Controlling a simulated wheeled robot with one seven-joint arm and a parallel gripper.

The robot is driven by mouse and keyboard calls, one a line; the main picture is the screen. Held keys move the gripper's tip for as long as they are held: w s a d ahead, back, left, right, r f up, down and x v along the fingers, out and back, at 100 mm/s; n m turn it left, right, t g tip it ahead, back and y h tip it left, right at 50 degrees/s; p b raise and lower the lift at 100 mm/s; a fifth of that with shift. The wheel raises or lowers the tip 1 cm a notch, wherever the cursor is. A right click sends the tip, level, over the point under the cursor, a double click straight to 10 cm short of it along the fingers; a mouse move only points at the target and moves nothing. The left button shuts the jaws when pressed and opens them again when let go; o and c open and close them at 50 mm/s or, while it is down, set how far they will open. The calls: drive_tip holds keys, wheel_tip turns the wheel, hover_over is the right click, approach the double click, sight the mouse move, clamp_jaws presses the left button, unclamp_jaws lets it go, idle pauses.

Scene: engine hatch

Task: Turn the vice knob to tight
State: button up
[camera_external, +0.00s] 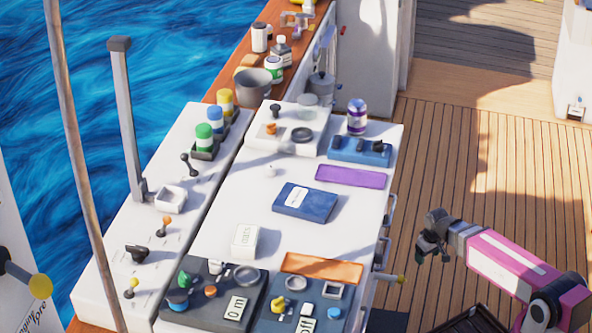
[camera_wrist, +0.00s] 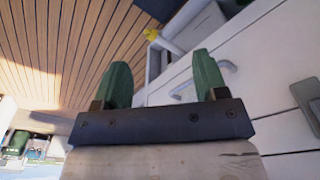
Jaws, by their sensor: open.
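A small yellow knob (camera_external: 401,279) sticks out from the right side of the white cabinet, low at its front end. A yellow knob also shows near the top of the wrist view (camera_wrist: 151,34), beyond the fingertips. I cannot tell for sure whether this is the vice knob, and no tight marking is readable. My gripper (camera_external: 432,250) is in the air right of the cabinet, above and to the right of the yellow knob. In the wrist view my gripper (camera_wrist: 160,75) has its two green fingers wide apart with nothing between them.
The white cabinet top (camera_external: 345,225) holds control panels, a blue box (camera_external: 305,202) and a purple tray (camera_external: 349,176). Handles (camera_wrist: 188,92) stick out from the cabinet's side. The wooden deck (camera_external: 500,165) to the right is mostly clear.

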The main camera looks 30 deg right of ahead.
drive_tip(key=w+d+r+n+t, duration=0.15)
drive_tip(key=w+d+r, duration=0.35)
drive_tip(key=w+r, duration=0.5)
drive_tip(key=w+d+r+n+t, duration=0.15)
drive_tip(key=w+d+r, duration=0.5)
drive_tip(key=w, duration=0.65)
drive_tip(key=w+d+r+t, duration=0.1)
drive_tip(key=w+d+r, duration=0.15)
drive_tip(key=r, duration=0.45)
drive_tip(key=w+d+r+n+t+h, duration=0.1)
drive_tip(key=w+r, duration=0.3)
drive_tip(key=r, duration=0.3)
drive_tip(key=w+d+r+t, duration=0.1)
drive_tip(key=w+d+r, duration=0.1)
drive_tip(key=w+r, duration=0.35)
wheel_tip(320, 180, up, 8)
drive_tip(key=n+g+y, duration=0.1)
drive_tip(key=n+g, duration=0.3)
drive_tip(key=g, duration=0.3)
hover_over(378, 141)
drive_tip(key=shift+r, duration=0.2)
wheel_tip(378, 141, down, 10)
drive_tip(key=shift+f, duration=0.15)
drive_tip(key=c, duration=0.9)
